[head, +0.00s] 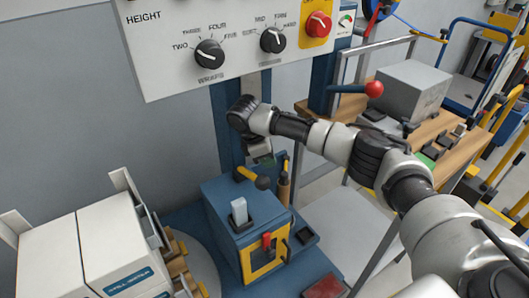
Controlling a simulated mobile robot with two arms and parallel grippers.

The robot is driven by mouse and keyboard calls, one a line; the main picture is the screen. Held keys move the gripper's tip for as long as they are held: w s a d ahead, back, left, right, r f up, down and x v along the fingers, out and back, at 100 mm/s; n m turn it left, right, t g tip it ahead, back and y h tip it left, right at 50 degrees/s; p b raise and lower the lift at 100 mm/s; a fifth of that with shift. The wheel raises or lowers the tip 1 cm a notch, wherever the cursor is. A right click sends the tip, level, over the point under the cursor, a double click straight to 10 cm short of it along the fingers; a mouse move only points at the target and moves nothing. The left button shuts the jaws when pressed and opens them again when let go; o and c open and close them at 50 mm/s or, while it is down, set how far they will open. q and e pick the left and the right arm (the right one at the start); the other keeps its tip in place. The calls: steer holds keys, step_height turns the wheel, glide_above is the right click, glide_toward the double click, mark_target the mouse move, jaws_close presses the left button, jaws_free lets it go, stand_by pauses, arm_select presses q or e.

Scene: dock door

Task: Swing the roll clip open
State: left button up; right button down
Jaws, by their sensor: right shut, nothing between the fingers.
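My right arm comes in from the right and bends down at the blue column (227,130). My right gripper (262,160) is small and partly hidden below its wrist; it is shut and empty. Just below it, a short yellow lever with a dark round end (250,177) lies over the top of a blue box (232,205). It may be the roll clip, but I cannot tell for certain. I cannot tell whether the gripper touches it. A brown upright piece (284,187) stands beside it. My left gripper is out of view.
A control panel (230,45) with black knobs and a red knob hangs above the arm. White cartons (95,245) stand at left. The box front has a yellow frame with a red handle (266,242). A wooden bench (440,150) stands at right.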

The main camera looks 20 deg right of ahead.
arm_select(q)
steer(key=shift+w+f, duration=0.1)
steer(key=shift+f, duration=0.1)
arm_select(e)
steer(key=shift+x, duration=2.3)
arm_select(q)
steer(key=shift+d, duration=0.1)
